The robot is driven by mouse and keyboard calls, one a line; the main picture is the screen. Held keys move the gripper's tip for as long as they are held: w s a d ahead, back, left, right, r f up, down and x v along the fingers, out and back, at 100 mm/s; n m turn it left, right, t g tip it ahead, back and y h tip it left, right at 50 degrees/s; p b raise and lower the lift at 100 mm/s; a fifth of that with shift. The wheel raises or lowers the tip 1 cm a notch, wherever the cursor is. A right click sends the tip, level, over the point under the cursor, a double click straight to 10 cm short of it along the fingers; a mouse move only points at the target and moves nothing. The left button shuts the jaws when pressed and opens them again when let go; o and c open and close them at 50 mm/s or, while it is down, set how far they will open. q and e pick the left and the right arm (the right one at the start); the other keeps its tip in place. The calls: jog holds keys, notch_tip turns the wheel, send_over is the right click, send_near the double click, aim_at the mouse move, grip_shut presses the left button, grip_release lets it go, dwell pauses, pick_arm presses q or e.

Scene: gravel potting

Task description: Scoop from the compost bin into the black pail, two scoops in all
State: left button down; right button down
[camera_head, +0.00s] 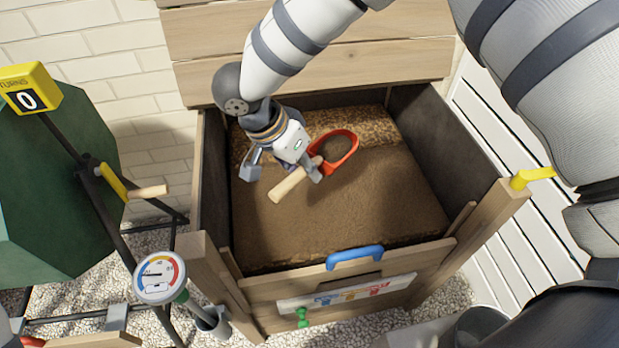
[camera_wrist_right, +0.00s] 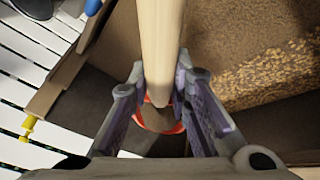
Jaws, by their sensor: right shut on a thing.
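My right gripper (camera_head: 303,170) is inside the compost bin (camera_head: 215,170), shut on the wooden handle of a red scoop (camera_head: 352,158). Brown material shows in the scoop's bowl, which is over the compost (camera_head: 350,208); whether it touches the surface is unclear. In the right wrist view the fingers (camera_wrist_right: 160,100) close on the pale handle (camera_wrist_right: 160,45), and part of the red rim shows beyond them. A dark round rim (camera_head: 478,328) at the bottom right may be the black pail; it is mostly cut off. My left gripper is not in view.
The bin's front board carries a blue handle (camera_head: 355,257). A yellow piece (camera_head: 531,177) sits on its right corner post. A dial thermometer (camera_head: 159,276) stands at the front left. A green tumbler (camera_head: 50,180) with a counter reading 0 (camera_head: 27,99) is at left.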

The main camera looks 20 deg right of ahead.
jog(key=shift+h, duration=0.4)
jog(key=shift+s+a+r, duration=0.1)
jog(key=shift+a+r, duration=0.05)
jog(key=shift+r, duration=1.65)
jog(key=shift+s+a+r, duration=0.1)
jog(key=shift+a+r, duration=0.1)
jog(key=shift+r, duration=1.55)
jog(key=shift+a+r, duration=0.15)
jog(key=shift+r, duration=1.65)
